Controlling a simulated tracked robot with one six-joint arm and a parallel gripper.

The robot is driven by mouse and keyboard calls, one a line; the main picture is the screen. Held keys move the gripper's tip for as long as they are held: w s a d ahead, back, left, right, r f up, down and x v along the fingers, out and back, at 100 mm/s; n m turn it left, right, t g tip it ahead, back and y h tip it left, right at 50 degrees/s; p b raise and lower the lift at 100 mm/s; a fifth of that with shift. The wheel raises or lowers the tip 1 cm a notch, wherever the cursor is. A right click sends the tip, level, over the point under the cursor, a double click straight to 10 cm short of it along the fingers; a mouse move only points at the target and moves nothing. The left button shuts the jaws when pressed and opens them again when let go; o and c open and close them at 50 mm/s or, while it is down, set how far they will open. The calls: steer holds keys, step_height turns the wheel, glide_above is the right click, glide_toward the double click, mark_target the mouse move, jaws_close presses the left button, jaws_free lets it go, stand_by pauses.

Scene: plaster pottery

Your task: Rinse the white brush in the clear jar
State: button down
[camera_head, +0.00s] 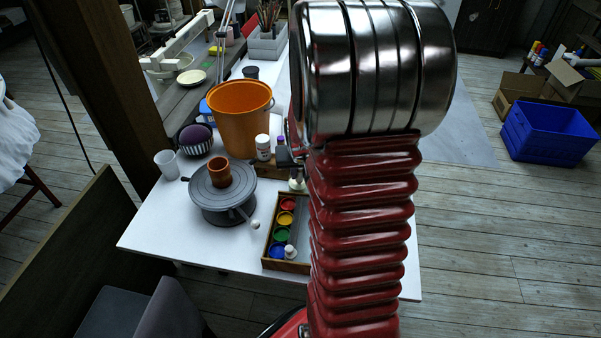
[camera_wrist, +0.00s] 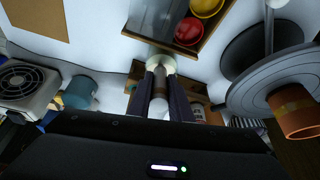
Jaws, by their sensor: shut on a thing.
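My gripper (camera_wrist: 163,84) is shut on the white brush (camera_wrist: 160,65), whose pale round end shows just beyond the dark fingertips in the wrist view. In the head view the brush's pale end (camera_head: 296,183) shows just left of my arm, above the white table, beside the paint tray. A translucent pale cup (camera_head: 167,163), which looks like the clear jar, stands upright at the table's left edge, beyond the turntable and well apart from my gripper. I cannot make out this cup in the wrist view.
A grey turntable (camera_head: 208,197) bears a terracotta cup (camera_head: 219,172). An orange bucket (camera_head: 240,118) and a striped bowl (camera_head: 195,149) with a purple ball stand behind it. A wooden tray (camera_head: 268,247) holds paint pots. A teal cup (camera_wrist: 80,91) shows in the wrist view.

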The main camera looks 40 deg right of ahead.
steer(key=shift+r, duration=3.2)
steer(key=shift+r, duration=0.1)
steer(key=shift+r, duration=1.45)
